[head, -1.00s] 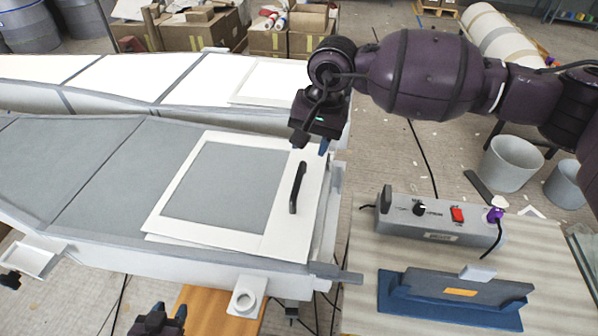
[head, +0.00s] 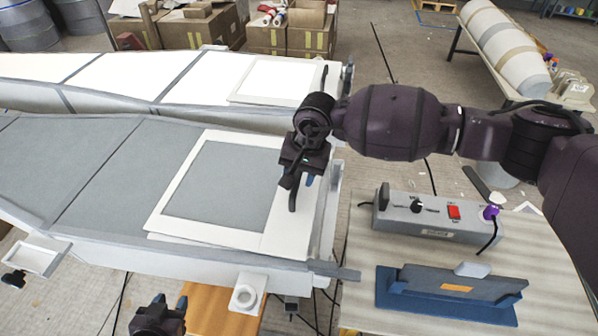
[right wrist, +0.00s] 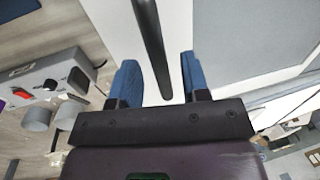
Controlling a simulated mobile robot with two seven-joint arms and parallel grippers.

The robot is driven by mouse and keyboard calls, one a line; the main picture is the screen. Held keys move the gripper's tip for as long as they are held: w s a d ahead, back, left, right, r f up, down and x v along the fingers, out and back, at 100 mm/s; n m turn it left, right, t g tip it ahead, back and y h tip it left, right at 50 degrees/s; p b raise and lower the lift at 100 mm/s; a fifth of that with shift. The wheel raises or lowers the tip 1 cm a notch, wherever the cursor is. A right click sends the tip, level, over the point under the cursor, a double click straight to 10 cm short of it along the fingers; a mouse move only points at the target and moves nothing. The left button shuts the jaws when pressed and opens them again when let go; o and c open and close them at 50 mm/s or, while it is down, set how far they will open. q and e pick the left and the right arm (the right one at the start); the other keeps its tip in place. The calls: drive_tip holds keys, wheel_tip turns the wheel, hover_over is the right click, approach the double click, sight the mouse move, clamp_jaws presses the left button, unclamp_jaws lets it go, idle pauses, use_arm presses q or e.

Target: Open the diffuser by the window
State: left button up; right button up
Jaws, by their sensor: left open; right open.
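A white-framed panel with a grey centre (head: 215,185) lies flat on the near grey mould (head: 85,165); I take it as the diffuser. Its dark bar handle (head: 292,198) stands at its right side, partly hidden by my right gripper (head: 297,181). That gripper is open over the handle. In the right wrist view the handle (right wrist: 150,40) runs between the two blue fingers, with gaps on both sides. My left gripper (head: 170,303) is open and empty at the bottom edge of the head view. No window is in view.
A second mould (head: 120,75) behind carries a similar white panel (head: 275,82) with a dark handle. A table (head: 360,300) at right holds a grey switch box (head: 438,216) and a blue stand (head: 450,297). Cardboard boxes (head: 310,38) stand at the back.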

drive_tip(key=shift+c, duration=0.2)
use_arm(q)
drive_tip(key=shift+s+f, duration=0.1)
use_arm(e)
clamp_jaws()
